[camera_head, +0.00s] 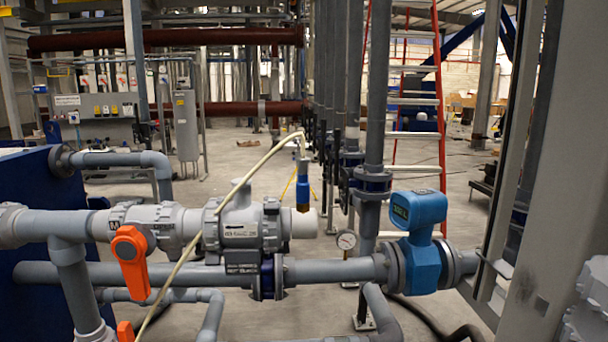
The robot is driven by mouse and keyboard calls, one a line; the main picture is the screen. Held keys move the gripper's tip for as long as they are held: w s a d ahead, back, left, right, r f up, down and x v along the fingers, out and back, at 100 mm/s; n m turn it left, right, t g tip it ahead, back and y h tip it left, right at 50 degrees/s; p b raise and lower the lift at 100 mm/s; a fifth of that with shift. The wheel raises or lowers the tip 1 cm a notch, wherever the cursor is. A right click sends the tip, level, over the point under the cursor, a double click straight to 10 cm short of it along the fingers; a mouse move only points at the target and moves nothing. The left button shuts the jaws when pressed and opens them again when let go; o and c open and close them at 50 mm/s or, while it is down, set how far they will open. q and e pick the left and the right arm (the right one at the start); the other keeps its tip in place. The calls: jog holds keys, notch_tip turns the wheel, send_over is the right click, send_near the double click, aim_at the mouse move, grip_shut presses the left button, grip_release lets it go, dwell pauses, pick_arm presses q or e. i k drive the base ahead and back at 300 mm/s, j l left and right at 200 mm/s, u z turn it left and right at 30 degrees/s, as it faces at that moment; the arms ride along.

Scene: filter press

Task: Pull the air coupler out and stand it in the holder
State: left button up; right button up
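The air coupler (303,190) is a blue upright cylinder with a pale metal top, near the middle of the head view. A thin cream hose (246,176) leaves its top, arches left and runs down in front of the pipes. Its dark lower tip is at the open-looking end of a light grey pipe (304,223); I cannot tell whether it is seated there or in front of or behind it. I cannot make out a holder. Neither of my grippers is in view.
A grey valve body (240,232) and an orange valve handle (131,262) stand left of the coupler. A round gauge (346,240) and a blue flow meter (420,240) are to the right. Vertical grey pipes (374,100) and a red ladder (440,120) stand behind. Open floor lies beyond.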

aim_at(303, 185)
jog(key=i+l+u, duration=0.2)
jog(key=i+l, duration=0.6)
